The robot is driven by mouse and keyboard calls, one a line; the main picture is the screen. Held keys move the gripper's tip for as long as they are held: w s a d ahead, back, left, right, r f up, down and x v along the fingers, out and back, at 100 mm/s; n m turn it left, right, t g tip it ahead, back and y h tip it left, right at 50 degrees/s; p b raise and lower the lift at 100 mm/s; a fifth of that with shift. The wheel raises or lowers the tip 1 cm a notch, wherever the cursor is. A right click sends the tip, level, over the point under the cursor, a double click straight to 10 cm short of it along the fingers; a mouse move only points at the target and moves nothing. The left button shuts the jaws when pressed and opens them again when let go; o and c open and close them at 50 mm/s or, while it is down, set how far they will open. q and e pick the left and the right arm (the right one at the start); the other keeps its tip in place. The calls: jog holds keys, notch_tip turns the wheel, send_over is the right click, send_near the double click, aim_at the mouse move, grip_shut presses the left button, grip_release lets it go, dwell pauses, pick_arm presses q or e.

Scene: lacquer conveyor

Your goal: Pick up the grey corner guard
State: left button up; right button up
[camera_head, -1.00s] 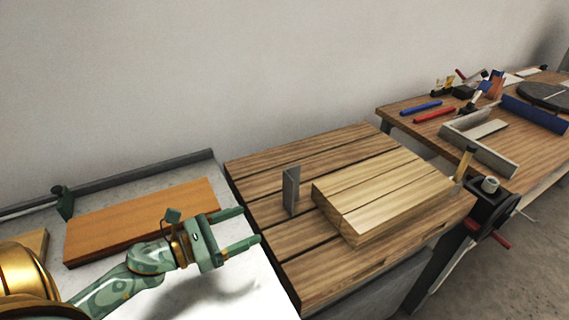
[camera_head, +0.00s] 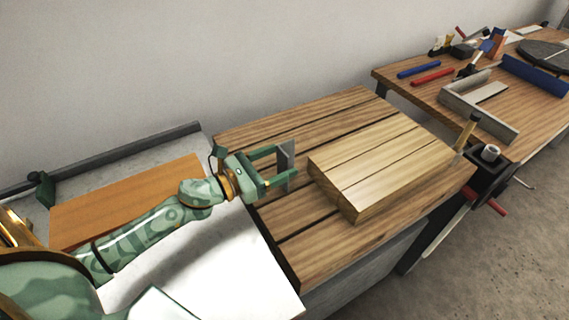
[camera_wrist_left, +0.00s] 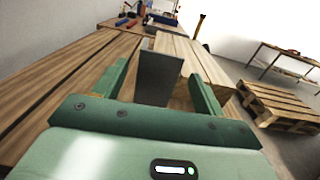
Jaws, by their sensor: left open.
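The grey corner guard (camera_head: 287,160) stands upright on the slatted wooden bench top, just left of a pale wooden block. My left gripper (camera_head: 284,164) is open, with its two fingers reaching to either side of the guard in the head view. In the left wrist view the guard (camera_wrist_left: 159,76) rises between the two green fingers, nearer the left one. A gap shows between the guard and the right finger. Whether the left finger touches it I cannot tell. My right gripper is not in view.
The pale wooden block (camera_head: 384,167) lies close behind the guard on the slatted bench (camera_head: 335,245). An orange-brown board (camera_head: 125,198) lies on the light table at the left. A second bench (camera_head: 470,80) with tools and a vise stands at the right.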

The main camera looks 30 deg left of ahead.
aim_at(291, 166)
pick_arm(q)
jog(key=x, duration=0.5)
jog(key=shift+w, duration=0.15)
jog(key=c, duration=1.1)
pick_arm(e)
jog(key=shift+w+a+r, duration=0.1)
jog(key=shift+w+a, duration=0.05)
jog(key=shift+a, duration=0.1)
